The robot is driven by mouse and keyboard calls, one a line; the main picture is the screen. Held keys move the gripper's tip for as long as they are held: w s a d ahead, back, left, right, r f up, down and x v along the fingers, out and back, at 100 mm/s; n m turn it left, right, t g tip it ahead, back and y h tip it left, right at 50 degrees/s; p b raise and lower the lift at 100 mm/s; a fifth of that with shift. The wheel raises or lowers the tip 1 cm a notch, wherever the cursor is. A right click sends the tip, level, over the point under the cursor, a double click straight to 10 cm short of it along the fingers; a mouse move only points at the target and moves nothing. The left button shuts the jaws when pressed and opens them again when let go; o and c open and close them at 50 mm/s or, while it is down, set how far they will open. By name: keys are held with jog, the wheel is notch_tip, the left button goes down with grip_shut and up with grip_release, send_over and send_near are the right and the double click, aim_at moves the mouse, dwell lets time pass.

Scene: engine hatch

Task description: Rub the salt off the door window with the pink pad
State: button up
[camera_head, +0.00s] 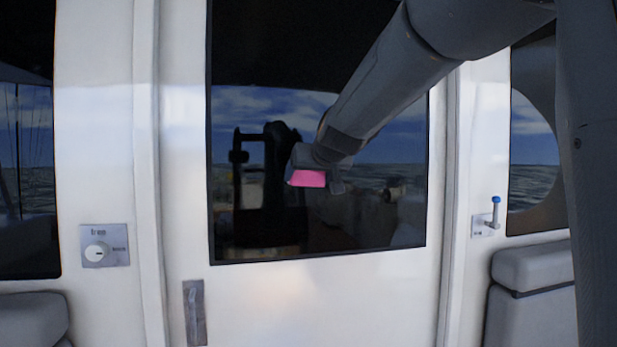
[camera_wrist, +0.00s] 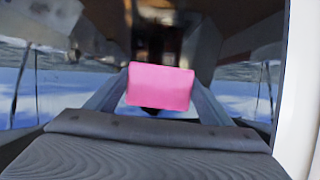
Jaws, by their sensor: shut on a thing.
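The door window (camera_head: 235,105) is a dark glass pane in the white door, with sea, sky and dark shapes showing in it. My gripper (camera_head: 313,172) is in front of the middle of the pane, shut on the pink pad (camera_head: 306,178). In the wrist view the pad (camera_wrist: 160,87) sits between the two grey fingers, its flat pink face showing. The window glass (camera_wrist: 105,50) lies beyond it. I cannot tell whether the pad touches the glass. I cannot make out any salt on the pane. My arm hides the window's upper right.
A panel with a white knob (camera_head: 97,251) is on the wall left of the door. A door handle (camera_head: 194,312) is below the window at left. A blue-tipped lever (camera_head: 495,212) is on the right wall. Grey seats (camera_head: 532,265) stand at both sides.

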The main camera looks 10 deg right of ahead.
aim_at(320, 174)
jog(key=shift+w, duration=0.6)
jog(key=shift+d+b, duration=0.15)
jog(key=shift+b, duration=0.15)
jog(key=d+b, duration=0.1)
jog(key=b, duration=0.3)
jog(key=shift+d+f, duration=0.15)
jog(key=shift+d, duration=0.25)
jog(key=shift+s+d+b, duration=0.1)
jog(key=shift+d+b, duration=0.85)
jog(key=shift+b, duration=0.5)
jog(key=shift+a+r+p, duration=0.3)
jog(key=shift+a+p, duration=0.05)
jog(key=shift+p, duration=0.2)
jog(key=a+p, duration=0.1)
jog(key=p, duration=0.1)
jog(key=a+p, duration=0.2)
jog(key=shift+w+a, duration=0.2)
jog(key=shift+a, duration=0.05)
jog(key=shift+f, duration=0.1)
